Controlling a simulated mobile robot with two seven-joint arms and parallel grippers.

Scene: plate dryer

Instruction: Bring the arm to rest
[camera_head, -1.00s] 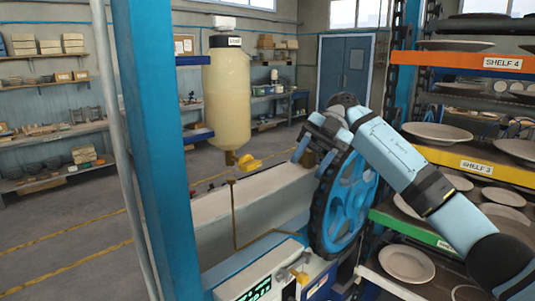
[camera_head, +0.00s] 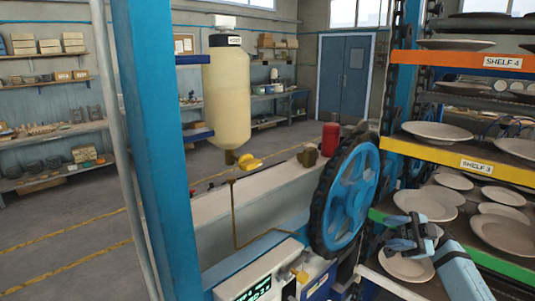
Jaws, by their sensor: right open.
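My right arm comes in from the lower right corner. Its right gripper (camera_head: 402,233) is low in front of the dryer rack's lower shelves, below the shelf 3 label (camera_head: 477,167). The gripper is open, and I see nothing held in it. It overlaps plates (camera_head: 408,267) in the picture; whether it touches any of them I cannot tell. The large blue wheel (camera_head: 350,195) with a dark rim stands just left of the gripper, with a gap between them in the picture. My left gripper is not in view.
The rack with several plates (camera_head: 437,131) fills the right side. A blue post (camera_head: 158,150) and a cream tank (camera_head: 227,98) stand at the left. A control panel (camera_head: 255,287) is at the bottom. A red cylinder (camera_head: 330,138) stands behind the wheel. Open floor (camera_head: 60,215) lies left.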

